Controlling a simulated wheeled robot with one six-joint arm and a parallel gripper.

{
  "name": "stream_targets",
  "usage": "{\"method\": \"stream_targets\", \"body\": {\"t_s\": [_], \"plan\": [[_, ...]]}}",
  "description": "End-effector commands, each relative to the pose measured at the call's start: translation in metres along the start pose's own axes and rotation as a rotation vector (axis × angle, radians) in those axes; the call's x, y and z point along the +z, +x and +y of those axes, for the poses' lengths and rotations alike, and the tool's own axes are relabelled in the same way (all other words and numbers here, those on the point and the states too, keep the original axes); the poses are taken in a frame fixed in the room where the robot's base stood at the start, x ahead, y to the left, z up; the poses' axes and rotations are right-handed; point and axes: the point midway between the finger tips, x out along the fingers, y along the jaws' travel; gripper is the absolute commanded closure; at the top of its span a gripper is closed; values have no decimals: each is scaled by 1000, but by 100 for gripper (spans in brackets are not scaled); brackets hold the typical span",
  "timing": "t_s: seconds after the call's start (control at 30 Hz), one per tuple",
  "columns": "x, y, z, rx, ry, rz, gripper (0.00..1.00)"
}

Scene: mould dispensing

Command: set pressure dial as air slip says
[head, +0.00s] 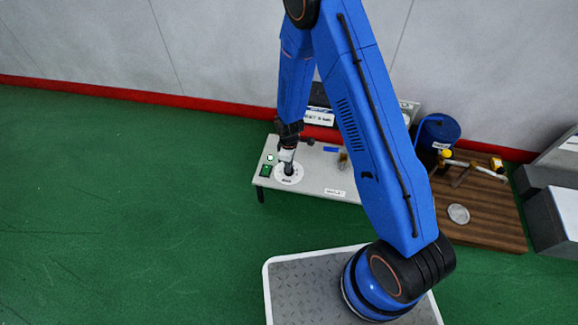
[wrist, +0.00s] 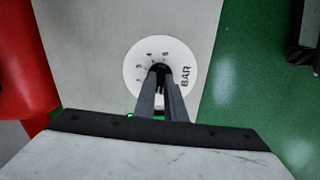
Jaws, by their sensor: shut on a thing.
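The pressure dial is a round white plate (head: 291,180) near the left end of a pale bench. It also shows in the wrist view (wrist: 135,85), with small black numbers around its rim and BAR at its right. My gripper (head: 289,168) points down onto the dial's centre. In the wrist view its two dark fingers (wrist: 161,80) are shut on the dark knob (wrist: 160,68). The fingers hide most of the knob, and its pointer cannot be made out. A white card (head: 319,118) stands at the bench's back; its text is too small to read, and I cannot tell whether it is the air slip.
The pale bench (head: 310,180) carries a green switch (head: 265,170) left of the dial and a small brass-coloured part (head: 343,160). A blue tank (head: 440,131) and a brown wooden table (head: 490,215) stand right. Green floor (head: 120,200) is clear at left.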

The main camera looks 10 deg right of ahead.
Motion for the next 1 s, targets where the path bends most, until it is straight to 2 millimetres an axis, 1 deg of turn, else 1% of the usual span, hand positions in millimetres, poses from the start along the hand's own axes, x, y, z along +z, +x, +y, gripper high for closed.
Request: {"method": "stream_targets", "body": {"t_s": [1.0], "plan": [[0,0,0,0,965,0,100]]}}
